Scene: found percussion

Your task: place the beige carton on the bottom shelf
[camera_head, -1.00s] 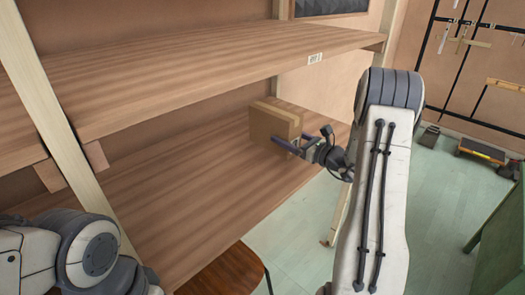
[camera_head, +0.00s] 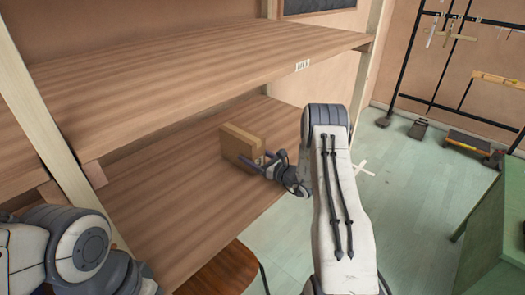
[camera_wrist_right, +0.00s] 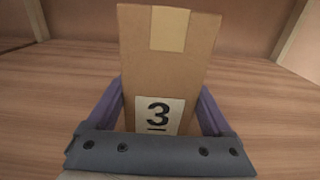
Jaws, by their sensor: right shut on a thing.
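The beige carton (camera_head: 240,146) is a small box with a tape strip, at the lower wooden shelf (camera_head: 180,200) in the head view. In the right wrist view the carton (camera_wrist_right: 168,65) is upright, leaning slightly, with a "3" label on its near face. My right gripper (camera_head: 262,160) is shut on the carton, its purple fingers on either side. The carton's underside is hidden, so I cannot tell whether it touches the shelf board. My left arm shows at the lower left of the head view, but its gripper is not in the picture.
The upper shelf (camera_head: 200,75) runs above the carton, with a small white label (camera_head: 302,66) on its front edge. A pale post (camera_head: 50,140) stands at the left. A brown seat (camera_head: 225,272) is below the shelf front.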

